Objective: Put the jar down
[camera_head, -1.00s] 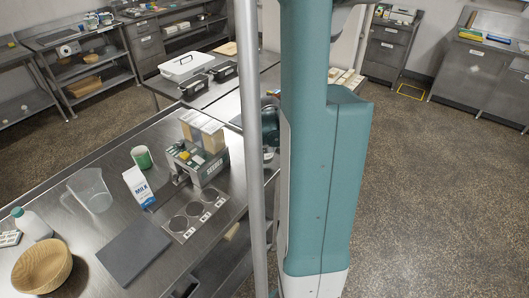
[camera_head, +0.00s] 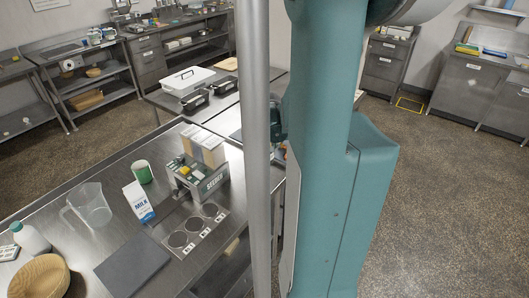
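No jar that I can name for sure shows in the head view. A green and white cylindrical container (camera_head: 143,172), possibly a cup or a jar, stands upright on the steel worktop (camera_head: 110,165). A clear jug with a handle (camera_head: 90,204) stands to its left. A milk carton (camera_head: 138,202) stands in front of it. My gripper is out of view, so whatever it may hold is hidden. My teal arm or column fills the right middle of the picture.
A dark grey board (camera_head: 132,265), wooden bowl (camera_head: 40,278) and white bottle (camera_head: 30,240) are near the front. Open floor lies right.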

